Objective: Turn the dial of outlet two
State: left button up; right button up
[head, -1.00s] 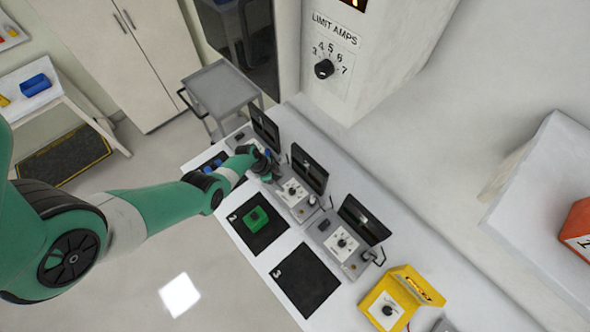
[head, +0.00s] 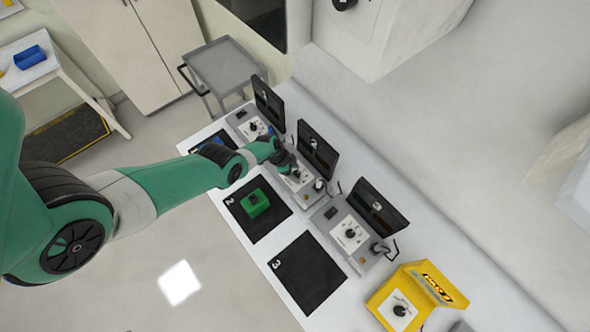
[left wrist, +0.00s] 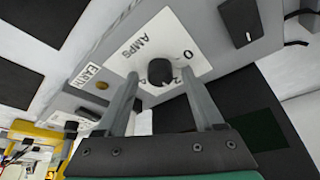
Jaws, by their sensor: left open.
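Outlet two is the middle grey unit (head: 304,190) on the bench, behind the mat marked 2, with a dark upright panel at its back. Its black dial (left wrist: 160,72) sits on a white AMPS plate (left wrist: 150,45) in the left wrist view, with a 0 printed near it. My left gripper (head: 289,164) is over this unit in the head view and partly covers its plate. In the left wrist view the left gripper (left wrist: 159,78) is open, with one finger on each side of the dial. Gaps show between fingers and dial; contact cannot be told. My right gripper is not in view.
Similar units with dials stand on either side, outlet one (head: 241,116) and outlet three (head: 338,215). A green block (head: 255,202) lies on mat two (head: 268,223). Mat three (head: 306,276) is bare. A yellow box (head: 385,300) stands at the right. The wall is close behind.

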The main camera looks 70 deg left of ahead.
pick_arm(q)
grip_shut()
dwell(0.4)
